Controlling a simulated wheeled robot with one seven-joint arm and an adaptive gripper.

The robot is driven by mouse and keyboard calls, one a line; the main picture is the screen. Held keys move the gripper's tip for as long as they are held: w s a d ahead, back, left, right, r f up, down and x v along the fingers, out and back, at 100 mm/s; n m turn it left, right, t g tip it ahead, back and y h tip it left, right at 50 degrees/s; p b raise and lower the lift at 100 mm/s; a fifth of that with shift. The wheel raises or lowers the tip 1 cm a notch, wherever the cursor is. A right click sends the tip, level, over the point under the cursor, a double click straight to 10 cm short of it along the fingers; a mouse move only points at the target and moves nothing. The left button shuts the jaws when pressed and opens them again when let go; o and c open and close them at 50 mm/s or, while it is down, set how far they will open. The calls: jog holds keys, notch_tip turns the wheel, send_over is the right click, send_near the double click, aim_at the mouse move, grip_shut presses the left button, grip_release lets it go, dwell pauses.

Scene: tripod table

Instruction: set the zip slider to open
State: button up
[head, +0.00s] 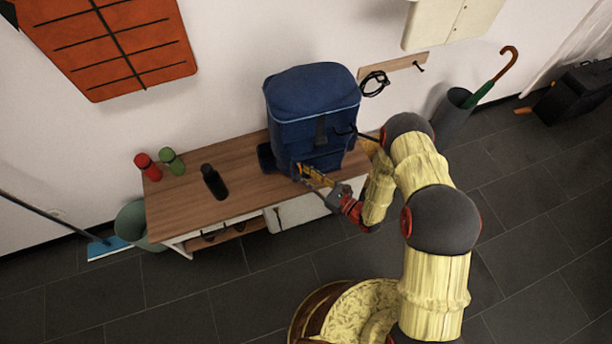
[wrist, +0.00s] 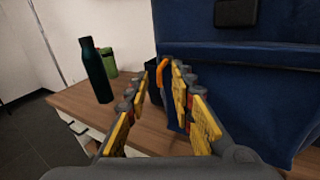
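The blue backpack (head: 310,110) stands upright on the wooden bench top, and its front fills the right of the wrist view (wrist: 255,75). A small orange pull (wrist: 162,68), which looks like the zip slider's tab, hangs at the backpack's left edge in the wrist view. My gripper (wrist: 160,82) has its yellow fingers apart, with the pull showing between the tips; I cannot tell if either finger touches it.
An umbrella stand (head: 452,115) is at the right.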

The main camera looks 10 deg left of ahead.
jog(key=shift+w+a, duration=0.1)
jog(key=shift+a, duration=0.05)
jog(key=shift+c, duration=0.8)
jog(key=c, duration=0.4)
grip_shut()
